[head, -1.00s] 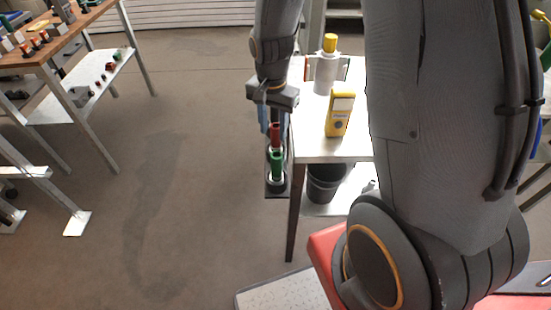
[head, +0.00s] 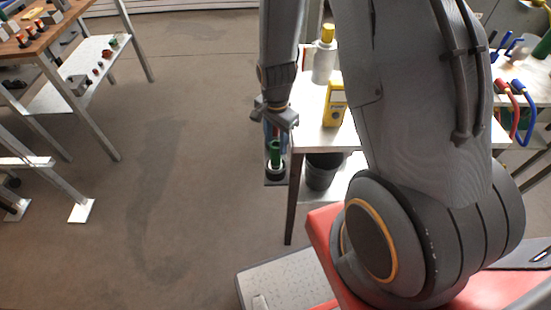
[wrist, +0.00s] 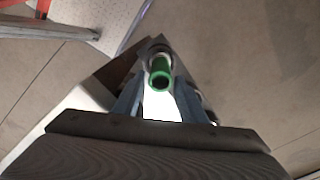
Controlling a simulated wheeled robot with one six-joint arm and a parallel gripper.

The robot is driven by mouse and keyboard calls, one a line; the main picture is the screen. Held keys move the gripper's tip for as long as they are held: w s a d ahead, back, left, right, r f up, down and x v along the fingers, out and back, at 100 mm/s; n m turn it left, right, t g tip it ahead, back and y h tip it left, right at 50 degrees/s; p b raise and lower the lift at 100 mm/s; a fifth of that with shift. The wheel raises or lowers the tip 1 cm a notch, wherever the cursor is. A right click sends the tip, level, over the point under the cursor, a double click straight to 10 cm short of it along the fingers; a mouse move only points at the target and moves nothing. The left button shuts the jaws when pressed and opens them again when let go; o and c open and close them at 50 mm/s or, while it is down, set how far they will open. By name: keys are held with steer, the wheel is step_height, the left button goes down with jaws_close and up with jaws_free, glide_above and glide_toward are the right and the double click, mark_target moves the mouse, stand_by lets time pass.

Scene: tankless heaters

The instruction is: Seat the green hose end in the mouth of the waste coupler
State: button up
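A green hollow tube-like piece (head: 275,153), perhaps the green hose end, stands upright in a dark holder (head: 274,182) beside the table's left edge. In the wrist view its round open top (wrist: 160,78) faces the camera, near the fingertips. My gripper (head: 273,137) points down just above or beside it. Its two blue-grey fingers (wrist: 157,97) are apart, and I see nothing clamped between them. Contact with the green piece cannot be told. I cannot identify the waste coupler.
A yellow device (head: 335,100) and a white bottle with a yellow cap (head: 324,62) stand on the near table (head: 312,134). A black bucket (head: 321,172) is on its lower shelf. Red and blue hoses (head: 515,95) lie far right. Open floor (head: 170,190) lies left.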

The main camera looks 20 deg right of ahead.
steer(key=shift+f, duration=0.8)
jaws_close()
steer(key=shift+r, duration=0.2)
